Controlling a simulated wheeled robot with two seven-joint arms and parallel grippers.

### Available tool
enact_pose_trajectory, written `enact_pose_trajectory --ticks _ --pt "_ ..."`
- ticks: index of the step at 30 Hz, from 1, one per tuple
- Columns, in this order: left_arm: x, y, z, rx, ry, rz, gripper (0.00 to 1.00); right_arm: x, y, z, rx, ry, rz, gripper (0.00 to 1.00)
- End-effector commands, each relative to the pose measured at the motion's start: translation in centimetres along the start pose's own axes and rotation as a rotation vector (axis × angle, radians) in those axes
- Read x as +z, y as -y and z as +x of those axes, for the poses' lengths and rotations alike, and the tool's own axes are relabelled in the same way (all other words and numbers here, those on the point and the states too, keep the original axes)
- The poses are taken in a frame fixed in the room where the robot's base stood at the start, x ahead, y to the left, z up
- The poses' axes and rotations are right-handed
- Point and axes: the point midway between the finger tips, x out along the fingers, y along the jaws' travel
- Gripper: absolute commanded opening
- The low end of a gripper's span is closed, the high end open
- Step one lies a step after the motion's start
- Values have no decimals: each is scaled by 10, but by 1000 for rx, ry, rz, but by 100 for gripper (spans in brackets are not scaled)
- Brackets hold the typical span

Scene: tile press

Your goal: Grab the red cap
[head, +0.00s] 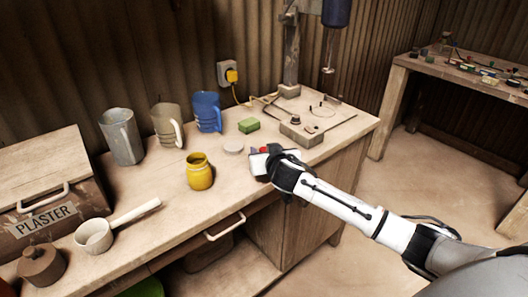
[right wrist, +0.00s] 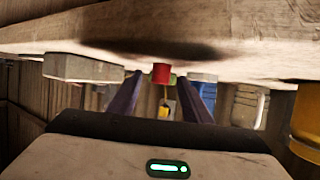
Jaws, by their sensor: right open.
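The red cap (right wrist: 160,72) is a small red cylinder standing on the workbench. In the right wrist view, which shows the bench upside down, it appears between the two dark fingers of my right gripper (right wrist: 165,82). The fingers are apart, with a gap on each side of the cap. I cannot tell how far the cap lies between the fingertips. In the head view only a bit of the red cap (head: 264,149) shows beyond my right gripper (head: 262,158), which is low over the bench's front edge. My left gripper is not in view.
A pale disc (head: 233,146), a green block (head: 248,125) and a yellow jar (head: 200,171) are near the cap. The press base (head: 318,118) is to the right. Several mugs, including a blue mug (head: 207,112), stand behind. A white-handled scoop (head: 96,236) lies left.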

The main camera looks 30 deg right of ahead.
Motion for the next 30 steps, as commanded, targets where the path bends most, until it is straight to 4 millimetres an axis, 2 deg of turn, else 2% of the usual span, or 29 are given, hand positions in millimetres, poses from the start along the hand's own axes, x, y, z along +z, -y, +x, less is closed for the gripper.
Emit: enact_pose_trajectory --ticks 4,12,14,20,30 --pt "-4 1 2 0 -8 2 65 1 0 14 0 1 1 45" --pt "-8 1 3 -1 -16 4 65 2 0 16 -1 2 1 45" --pt "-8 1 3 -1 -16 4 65 2 0 16 -1 2 1 38" --pt "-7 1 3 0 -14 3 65 2 0 16 -1 2 1 4" --pt "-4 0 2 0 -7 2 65 0 0 16 -1 1 1 2"
